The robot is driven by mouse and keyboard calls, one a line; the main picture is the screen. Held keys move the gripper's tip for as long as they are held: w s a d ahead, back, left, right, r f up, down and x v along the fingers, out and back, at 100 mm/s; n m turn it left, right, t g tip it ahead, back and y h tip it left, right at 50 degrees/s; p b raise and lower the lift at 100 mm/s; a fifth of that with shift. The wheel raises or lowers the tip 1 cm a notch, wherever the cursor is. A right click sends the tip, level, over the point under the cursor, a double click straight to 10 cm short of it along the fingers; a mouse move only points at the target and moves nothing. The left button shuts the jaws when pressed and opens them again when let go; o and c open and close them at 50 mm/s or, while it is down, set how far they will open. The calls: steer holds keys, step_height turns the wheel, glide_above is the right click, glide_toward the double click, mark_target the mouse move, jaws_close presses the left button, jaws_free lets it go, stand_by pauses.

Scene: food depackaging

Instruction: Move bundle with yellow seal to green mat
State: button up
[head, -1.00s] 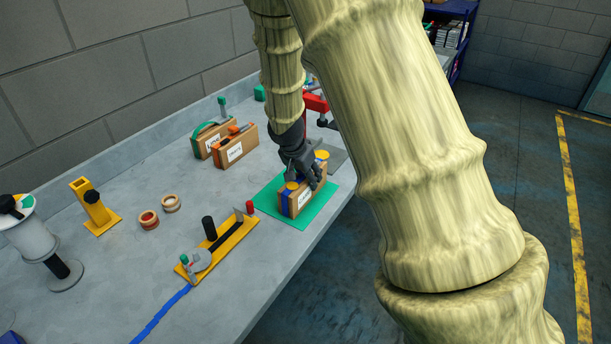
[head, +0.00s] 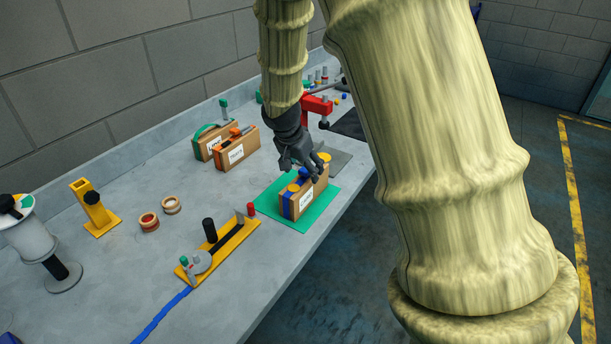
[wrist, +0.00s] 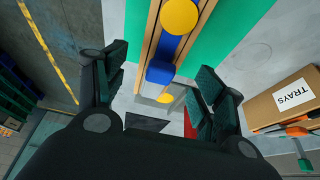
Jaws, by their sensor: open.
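The bundle (head: 307,200) is a brown carton with a white label, a blue strap, a blue knob (wrist: 160,72) on top and round yellow seals (wrist: 179,16). It stands upright on the green mat (head: 320,214), near the table's front edge. The mat also shows in the wrist view (wrist: 225,30). My gripper (head: 307,172) is open just above the bundle. In the wrist view its fingers are spread to either side of the knob, with gaps between, and hold nothing. The fingers partly hide the bundle's far end in the head view.
Two other cartons, one with a green strap (head: 208,141) and one with an orange strap (head: 237,152), stand behind on the left. A yellow strapping tool (head: 232,243), tape rolls (head: 149,221) and a red clamp (head: 317,108) are on the table.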

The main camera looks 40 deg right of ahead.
steer(key=b+v, duration=0.1)
steer(key=v, duration=0.5)
steer(key=shift+r, duration=0.25)
